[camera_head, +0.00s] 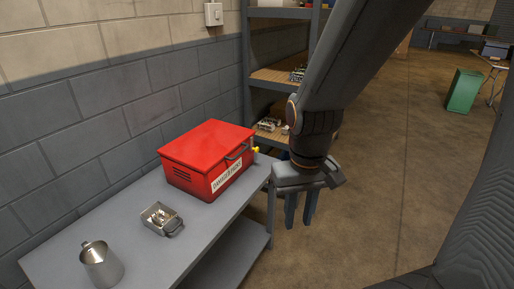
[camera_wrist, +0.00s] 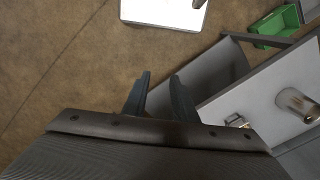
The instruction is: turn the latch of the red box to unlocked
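The red box (camera_head: 206,158) sits at the far end of the grey table, against the wall. It has a white label on its front, a dark handle and a small yellow latch (camera_head: 255,150) at its right edge. My gripper (camera_head: 301,222) hangs to the right of the box, past the table edge and apart from it, fingers pointing down. In the wrist view my gripper's two fingers (camera_wrist: 156,95) are parted with nothing between them. The red box does not show in the wrist view. The latch's exact position is too small to tell.
On the table (camera_head: 135,210) are a metal mug (camera_head: 101,265) and a small metal box (camera_head: 161,218). A shelf rack (camera_head: 272,77) stands behind my arm. The floor (camera_head: 385,180) to the right is clear, with a green bin (camera_head: 463,91) farther off.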

